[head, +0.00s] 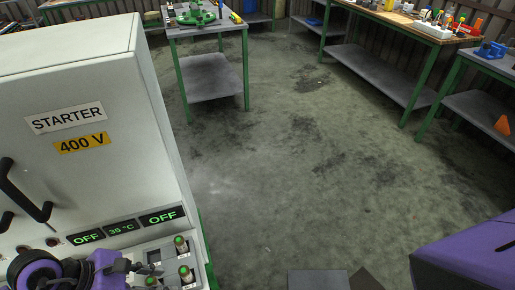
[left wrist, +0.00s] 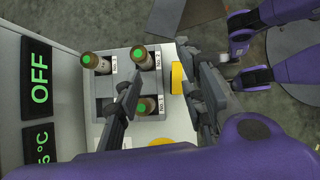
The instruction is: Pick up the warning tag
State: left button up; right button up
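My left gripper (left wrist: 160,65) is open in the left wrist view, its dark fingers spread above the panel with the green-topped fuses (left wrist: 147,105). A yellow piece (left wrist: 177,78), which may be the warning tag, shows at the panel's right side beside the right finger, which partly covers it. Another yellow patch (left wrist: 166,142) lies lower down, largely hidden by my purple arm. I cannot read a marking on either. In the head view my left gripper (head: 130,267) is small at the bottom left, in front of the panel. My right gripper cannot be made out.
The white starter cabinet (head: 80,85) fills the left, with black handles (head: 25,190) and lit displays (head: 121,227). Green-legged workbenches (head: 205,30) stand behind. The concrete floor (head: 300,160) in the middle is clear.

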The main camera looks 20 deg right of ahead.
pick_arm(q)
jog(key=shift+m+g+y, duration=0.3)
jog(key=shift+m+y, duration=0.2)
jog(key=shift+m, duration=0.2)
jog(key=f, duration=0.2)
jog(key=s+d+f, duration=0.1)
jog(key=f, duration=0.2)
jog(key=s+f+p, duration=0.1)
jog(key=f, duration=0.2)
jog(key=shift+d+f, duration=0.15)
grip_shut()
